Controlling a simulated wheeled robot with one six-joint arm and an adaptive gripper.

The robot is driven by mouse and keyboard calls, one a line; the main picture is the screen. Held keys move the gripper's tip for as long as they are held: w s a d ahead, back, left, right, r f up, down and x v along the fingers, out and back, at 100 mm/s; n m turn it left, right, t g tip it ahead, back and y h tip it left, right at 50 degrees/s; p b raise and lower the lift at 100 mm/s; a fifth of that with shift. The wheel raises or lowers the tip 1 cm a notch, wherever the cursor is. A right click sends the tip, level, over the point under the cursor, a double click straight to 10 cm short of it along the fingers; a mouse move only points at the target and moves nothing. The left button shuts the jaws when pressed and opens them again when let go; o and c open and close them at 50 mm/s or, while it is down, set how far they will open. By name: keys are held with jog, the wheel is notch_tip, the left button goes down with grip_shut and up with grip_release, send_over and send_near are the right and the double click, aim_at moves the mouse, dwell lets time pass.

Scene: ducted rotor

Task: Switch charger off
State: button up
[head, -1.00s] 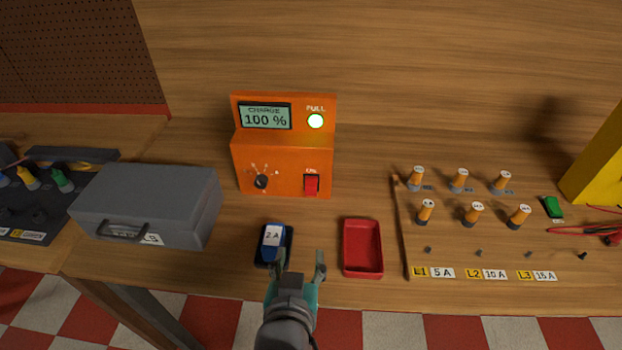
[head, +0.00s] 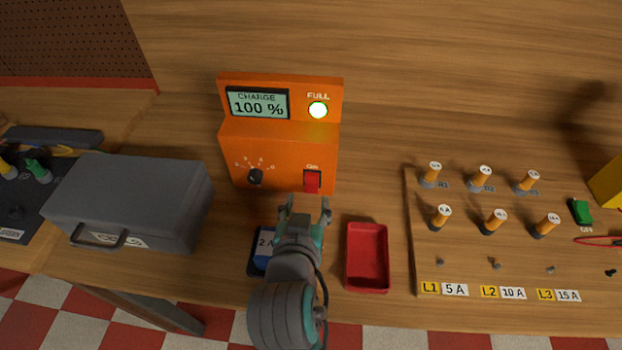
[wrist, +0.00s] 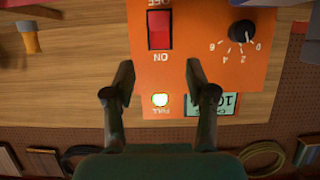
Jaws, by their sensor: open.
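The orange charger (head: 280,150) stands at the middle of the bench. Its display (head: 258,103) reads CHARGE 100 % and the green FULL lamp (head: 318,110) is lit. The red rocker switch (head: 312,181) is on its lower right front, under an ON label; the wrist view shows the switch (wrist: 159,30) upside down, between OFF and ON labels. The dial (head: 255,177) is at the lower left. My gripper (head: 305,207) is open and empty, just in front of the switch. In the wrist view its fingers (wrist: 155,82) are apart, with the switch beyond their tips.
A blue battery (head: 261,250) labelled 2 A is partly hidden behind my arm. A red tray (head: 367,257) lies to the right. A grey case (head: 132,200) stands at left. The fuse board (head: 460,260) with several orange posts is at right.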

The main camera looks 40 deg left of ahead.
aim_at(312, 180)
jog(key=x, duration=0.8)
